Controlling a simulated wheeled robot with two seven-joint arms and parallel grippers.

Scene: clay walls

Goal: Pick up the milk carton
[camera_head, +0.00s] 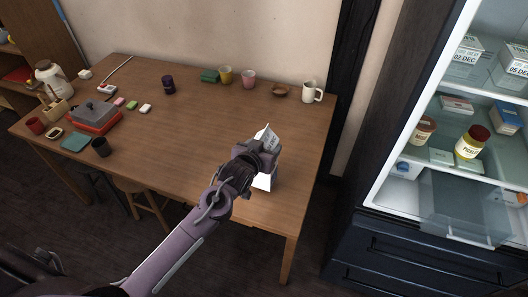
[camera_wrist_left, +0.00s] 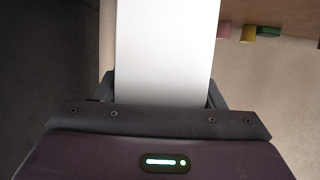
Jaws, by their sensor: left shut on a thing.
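The milk carton (camera_head: 267,136) is a white box with a slanted top and some print, at the right part of the wooden table. My left gripper (camera_head: 260,155) is shut on the carton, and the hand hides its middle. The carton's white lower part shows just below the hand. In the left wrist view the carton (camera_wrist_left: 167,50) is a plain white face between the two fingers. I cannot tell whether its base touches the table. My right gripper is not in view.
The wooden table (camera_head: 190,135) has free room in its middle. A white mug (camera_head: 312,91), a small brown bowl (camera_head: 280,91), a pink cup (camera_head: 248,79) and a yellow cup (camera_head: 226,75) stand along the back. A red-based grey appliance (camera_head: 95,116) is at the left. An open fridge (camera_head: 455,130) stands at the right.

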